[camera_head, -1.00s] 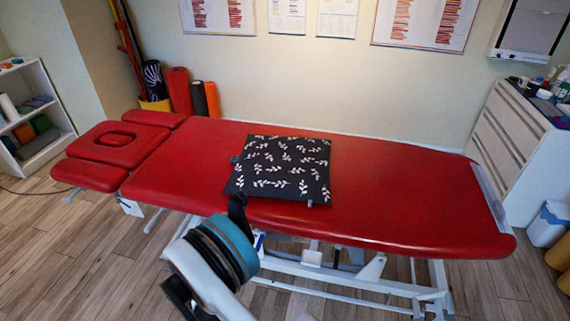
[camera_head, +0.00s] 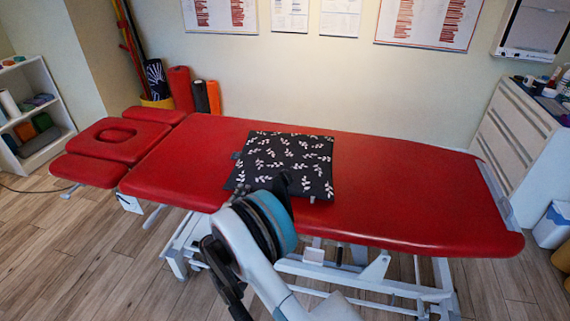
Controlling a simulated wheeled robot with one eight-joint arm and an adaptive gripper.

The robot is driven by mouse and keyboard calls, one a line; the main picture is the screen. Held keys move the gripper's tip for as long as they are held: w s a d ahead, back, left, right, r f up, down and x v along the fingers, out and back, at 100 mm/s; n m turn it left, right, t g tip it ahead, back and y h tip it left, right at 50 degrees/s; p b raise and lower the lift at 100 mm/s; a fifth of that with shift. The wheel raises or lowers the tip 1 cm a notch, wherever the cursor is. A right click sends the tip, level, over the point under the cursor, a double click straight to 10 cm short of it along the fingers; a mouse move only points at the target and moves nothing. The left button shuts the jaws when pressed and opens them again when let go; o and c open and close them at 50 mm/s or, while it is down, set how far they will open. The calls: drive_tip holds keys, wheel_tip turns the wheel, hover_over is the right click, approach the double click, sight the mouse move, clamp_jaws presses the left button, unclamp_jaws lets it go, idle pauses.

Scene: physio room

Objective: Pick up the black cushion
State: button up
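The black cushion (camera_head: 292,158) has a pale leaf pattern. It lies flat on the red treatment table (camera_head: 400,190), left of the table's middle. My arm comes up from the bottom of the view and its end covers the cushion's front-left part. A dark piece of my gripper (camera_head: 279,184) shows just above the teal joint, over the cushion's front edge. The fingertips are hidden, so I cannot tell whether they are open or touch the cushion.
The table's headrest (camera_head: 115,139) is at the left. White drawers (camera_head: 518,140) stand at the right, and a white shelf (camera_head: 40,115) at the far left. Rolled mats (camera_head: 181,90) lean against the wall. The red surface right of the cushion is clear.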

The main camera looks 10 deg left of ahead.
clamp_jaws()
drive_tip(key=shift+r, duration=0.15)
